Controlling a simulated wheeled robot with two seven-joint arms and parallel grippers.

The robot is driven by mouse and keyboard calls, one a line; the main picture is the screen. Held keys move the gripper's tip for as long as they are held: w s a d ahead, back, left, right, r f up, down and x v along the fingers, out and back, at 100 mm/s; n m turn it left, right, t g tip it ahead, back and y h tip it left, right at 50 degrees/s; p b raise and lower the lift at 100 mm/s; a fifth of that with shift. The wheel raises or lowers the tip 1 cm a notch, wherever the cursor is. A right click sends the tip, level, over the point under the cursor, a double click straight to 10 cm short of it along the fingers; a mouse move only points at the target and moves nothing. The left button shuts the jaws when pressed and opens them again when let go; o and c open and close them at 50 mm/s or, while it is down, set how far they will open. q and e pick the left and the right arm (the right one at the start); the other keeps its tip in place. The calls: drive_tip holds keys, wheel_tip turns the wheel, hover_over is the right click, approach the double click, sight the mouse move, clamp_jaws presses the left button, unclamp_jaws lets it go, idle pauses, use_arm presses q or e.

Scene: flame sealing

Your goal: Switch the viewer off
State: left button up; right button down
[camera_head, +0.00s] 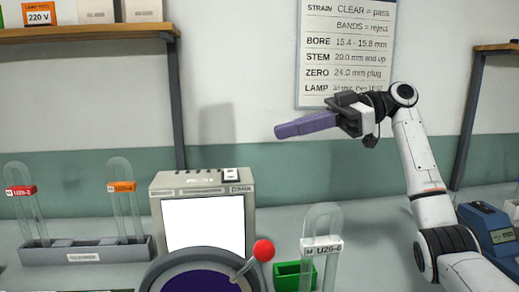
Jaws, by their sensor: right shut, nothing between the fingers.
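The viewer (160,236) is a beige box with a brightly lit white screen (203,225). A small white-and-black switch (230,174) is on its top, near the right end. A dark round frame with a purple disc (195,280) stands in front of it, with a red-knobbed lever (263,250); the picture's lower edge cuts it off. My right gripper (279,131) has long purple fingers closed together with nothing between them. It is in the air, above and to the right of the viewer, pointing left and apart from it. My left gripper is out of view.
A grey rack (85,254) with U-shaped glass tubes stands at the left. Another U-tube (321,240) stands right of the viewer beside a green block (288,275). A blue device (486,222) is at the far right. Shelves are at both sides; a chart (345,50) hangs behind.

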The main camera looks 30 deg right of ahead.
hover_over(244, 175)
drive_tip(key=shift+a+f, duration=0.25)
drive_tip(key=shift+f, duration=0.95)
drive_tip(key=f, duration=0.2)
drive_tip(key=shift+d+f, duration=0.25)
drive_tip(key=shift+f, duration=0.1)
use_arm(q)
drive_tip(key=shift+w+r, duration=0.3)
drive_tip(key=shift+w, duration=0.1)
use_arm(e)
drive_tip(key=shift+w+f, duration=0.1)
drive_tip(key=shift+f, duration=0.5)
